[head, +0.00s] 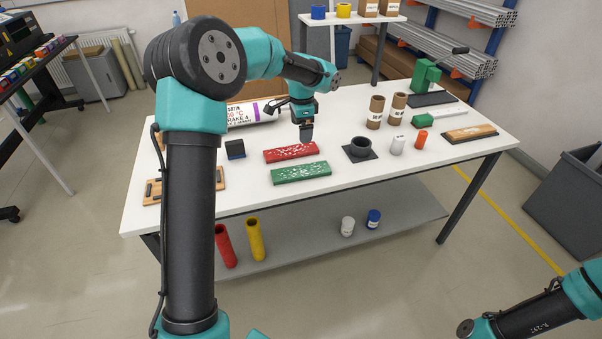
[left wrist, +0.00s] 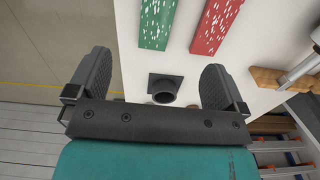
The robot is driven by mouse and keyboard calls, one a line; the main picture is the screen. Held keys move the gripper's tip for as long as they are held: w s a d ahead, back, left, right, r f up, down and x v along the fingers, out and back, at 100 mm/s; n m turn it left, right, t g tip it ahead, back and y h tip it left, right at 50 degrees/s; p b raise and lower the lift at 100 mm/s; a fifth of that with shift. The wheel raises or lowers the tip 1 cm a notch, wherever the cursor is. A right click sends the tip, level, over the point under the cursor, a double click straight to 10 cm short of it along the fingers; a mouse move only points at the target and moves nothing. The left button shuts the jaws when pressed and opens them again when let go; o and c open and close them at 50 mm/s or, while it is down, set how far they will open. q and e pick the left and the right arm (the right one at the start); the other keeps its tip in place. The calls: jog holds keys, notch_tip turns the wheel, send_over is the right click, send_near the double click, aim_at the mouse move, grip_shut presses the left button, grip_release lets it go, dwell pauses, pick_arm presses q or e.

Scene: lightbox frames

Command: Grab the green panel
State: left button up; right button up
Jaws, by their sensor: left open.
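The green panel (head: 301,173) is a flat bar with white speckles, lying on the white table near its front edge. It also shows at the top of the left wrist view (left wrist: 157,22). A similar red panel (head: 291,153) lies just behind it and shows in the left wrist view (left wrist: 213,25). My left gripper (head: 306,136) hangs above the table around the far edge of the red panel. In the left wrist view its fingers (left wrist: 156,62) are spread, with nothing between them. My right gripper is not in view; only part of that arm shows at the lower right.
A black round holder on a square base (head: 360,149) stands right of the panels. A small dark blue block (head: 235,149) is to the left. A large white roll (head: 250,113) lies behind. The table front right is clear.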

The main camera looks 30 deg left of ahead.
pick_arm(q)
jog(key=shift+f, duration=0.15)
send_over(301, 170)
notch_tip(301, 170, down, 12)
jog(key=shift+d, duration=0.1)
dwell(0.5)
jog(key=shift+f, duration=0.1)
jog(key=shift+f, duration=2.5)
jog(key=shift+c, duration=0.5)
jog(key=c, duration=1)
jog(key=shift+r, duration=0.2)
